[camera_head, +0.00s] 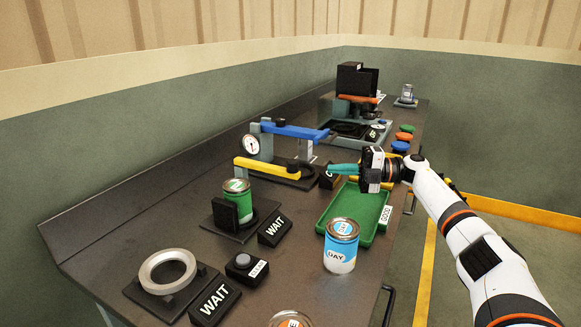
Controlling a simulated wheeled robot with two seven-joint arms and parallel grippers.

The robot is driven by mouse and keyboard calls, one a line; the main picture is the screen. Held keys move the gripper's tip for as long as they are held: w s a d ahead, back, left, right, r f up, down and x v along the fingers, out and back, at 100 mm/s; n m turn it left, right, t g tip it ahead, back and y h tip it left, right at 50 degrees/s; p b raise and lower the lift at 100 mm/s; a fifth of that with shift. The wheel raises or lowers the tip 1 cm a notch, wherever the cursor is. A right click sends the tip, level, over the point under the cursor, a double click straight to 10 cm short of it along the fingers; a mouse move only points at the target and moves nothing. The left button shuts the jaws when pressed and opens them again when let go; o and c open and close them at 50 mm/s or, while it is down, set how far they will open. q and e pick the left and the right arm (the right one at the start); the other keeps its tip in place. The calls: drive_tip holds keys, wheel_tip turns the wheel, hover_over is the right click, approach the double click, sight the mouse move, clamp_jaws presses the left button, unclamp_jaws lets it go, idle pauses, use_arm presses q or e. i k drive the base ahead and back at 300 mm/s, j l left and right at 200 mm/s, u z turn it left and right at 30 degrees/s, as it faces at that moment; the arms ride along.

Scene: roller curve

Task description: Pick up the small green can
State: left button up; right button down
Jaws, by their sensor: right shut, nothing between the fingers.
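A small green can (238,201) stands upright on a black stand (222,228) at the left middle of the bench, beside a dark block. My right gripper (332,170) reaches in from the right, its teal fingers shut and empty. My left gripper is not in view.
The green tray (379,224) looks empty. A blue and white can (341,247) stands in front of it. A yellow lever (268,167) and blue lever (290,130) stand behind the green can. WAIT blocks (274,230) and a ring fixture (168,272) lie nearer.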

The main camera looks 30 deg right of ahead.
sight(237, 190)
drive_tip(key=k+l, duration=0.2)
drive_tip(key=l, duration=0.2)
drive_tip(key=k+l, duration=0.2)
drive_tip(key=l, duration=0.2)
drive_tip(key=k+l, duration=0.15)
drive_tip(key=l, duration=0.25)
